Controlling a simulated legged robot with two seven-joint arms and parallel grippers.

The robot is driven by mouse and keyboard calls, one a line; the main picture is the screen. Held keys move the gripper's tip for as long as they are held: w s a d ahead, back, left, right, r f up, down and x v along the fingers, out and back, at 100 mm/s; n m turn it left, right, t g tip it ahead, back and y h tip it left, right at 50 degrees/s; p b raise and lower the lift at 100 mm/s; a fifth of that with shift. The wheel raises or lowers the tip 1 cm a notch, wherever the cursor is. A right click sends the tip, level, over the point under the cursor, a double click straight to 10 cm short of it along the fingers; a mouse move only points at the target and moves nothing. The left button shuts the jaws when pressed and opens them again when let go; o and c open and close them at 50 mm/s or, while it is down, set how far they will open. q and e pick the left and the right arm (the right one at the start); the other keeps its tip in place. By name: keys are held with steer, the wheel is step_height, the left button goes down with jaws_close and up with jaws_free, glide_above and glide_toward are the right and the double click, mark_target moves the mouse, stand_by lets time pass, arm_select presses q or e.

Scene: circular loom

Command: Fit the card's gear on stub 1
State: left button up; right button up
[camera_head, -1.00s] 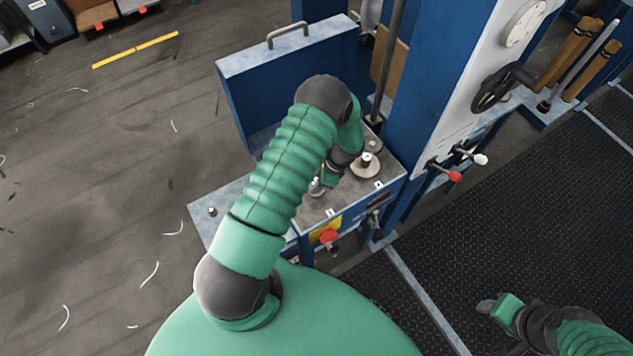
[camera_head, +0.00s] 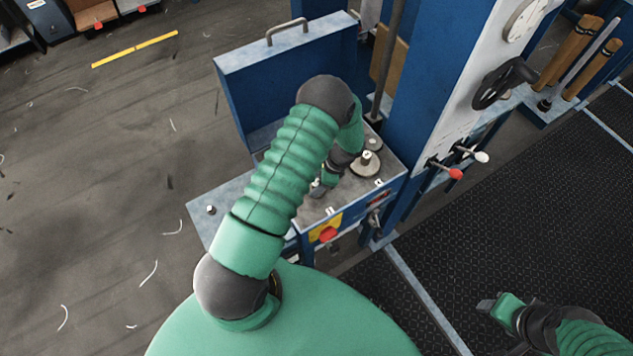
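The open blue gearbox has a grey top plate (camera_head: 313,212). A round metal disc (camera_head: 364,168) with a pale hub lies on its right part, and a smaller round piece (camera_head: 373,143) is behind it. I cannot tell which is the card's gear, and no stub number is readable. My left gripper (camera_head: 319,190) points down, low over the plate, left of the disc. Its fingertips are small and partly hidden by my forearm, so its opening and any hold are unclear. My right gripper (camera_head: 487,305) is away from the box, above the dark mat; its opening is unclear.
The raised blue lid (camera_head: 235,95) with a handle stands behind the plate. A blue column (camera_head: 405,120) rises close on the right, with a black handwheel (camera_head: 503,86) and levers (camera_head: 447,171). A side ledge (camera_head: 205,222) carries a small metal peg (camera_head: 211,210).

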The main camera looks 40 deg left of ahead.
stand_by(0.3)
arm_select(q)
steer(key=shift+w+d+r+b, duration=0.2)
steer(key=shift+r+b, duration=0.1)
steer(key=shift+r, duration=0.1)
steer(key=b+v, duration=0.4)
steer(key=v, duration=1.1)
steer(key=shift+r, duration=0.4)
